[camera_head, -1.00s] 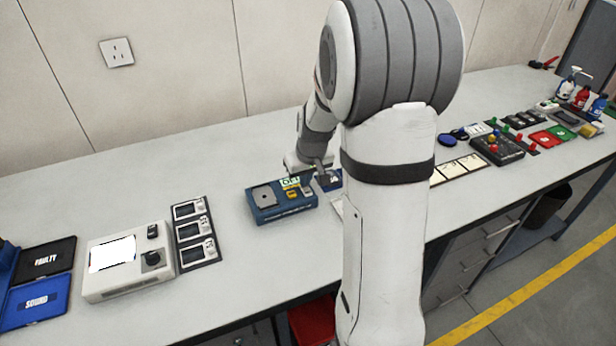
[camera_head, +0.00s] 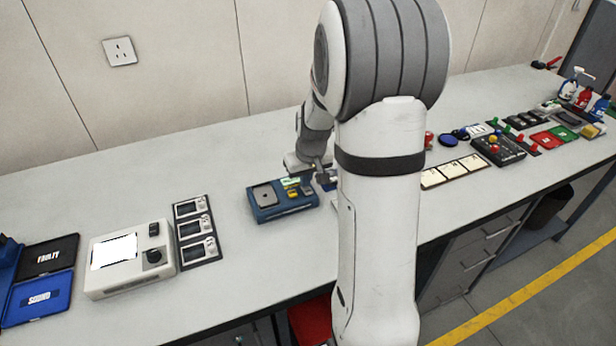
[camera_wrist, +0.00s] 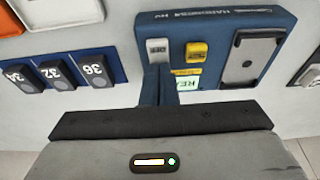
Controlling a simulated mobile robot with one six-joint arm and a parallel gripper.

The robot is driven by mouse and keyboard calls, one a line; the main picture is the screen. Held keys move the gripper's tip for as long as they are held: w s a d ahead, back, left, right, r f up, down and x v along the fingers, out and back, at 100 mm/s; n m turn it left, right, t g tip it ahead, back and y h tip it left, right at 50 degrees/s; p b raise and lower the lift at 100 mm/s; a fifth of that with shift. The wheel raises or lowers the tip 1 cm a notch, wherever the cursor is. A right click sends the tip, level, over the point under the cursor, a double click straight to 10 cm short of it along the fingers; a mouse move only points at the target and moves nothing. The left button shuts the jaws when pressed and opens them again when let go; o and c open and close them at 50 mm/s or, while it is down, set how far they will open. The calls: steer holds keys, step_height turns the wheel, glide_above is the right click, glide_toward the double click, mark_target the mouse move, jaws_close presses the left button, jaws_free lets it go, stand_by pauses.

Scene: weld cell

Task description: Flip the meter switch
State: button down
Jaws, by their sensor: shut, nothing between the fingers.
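The blue hardness meter (camera_head: 285,204) sits on the bench below my gripper in the head view. In the wrist view its body (camera_wrist: 225,22) fills the top right, with a grey switch marked OFF (camera_wrist: 158,47), a yellow HV button (camera_wrist: 197,51), a green-lit display (camera_wrist: 188,82) and a grey plate (camera_wrist: 251,60). My gripper (camera_wrist: 157,74) is shut and empty, with its fingertips just at the near edge of the grey switch. I cannot tell whether they touch it. In the head view my gripper (camera_head: 321,178) is at the meter's right end, partly hidden by my arm.
In the wrist view, numbered grey pieces on a blue strip (camera_wrist: 119,71) lie left of the meter. In the head view, a white device (camera_head: 128,262) and a dark rack of small units (camera_head: 197,230) stand left of the meter, with clear bench between.

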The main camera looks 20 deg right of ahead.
mark_target(309, 192)
steer(key=shift+s, duration=0.75)
steer(key=shift+r, duration=0.1)
steer(key=shift+r, duration=0.15)
steer(key=p+v, duration=0.2)
steer(key=v, duration=0.2)
steer(key=shift+w+r+p, duration=0.25)
steer(key=shift+p, duration=0.15)
steer(key=s+b+v, duration=0.1)
steer(key=s+v, duration=0.1)
steer(key=v, duration=0.7)
steer(key=shift+f, duration=0.2)
steer(key=shift+s, duration=0.1)
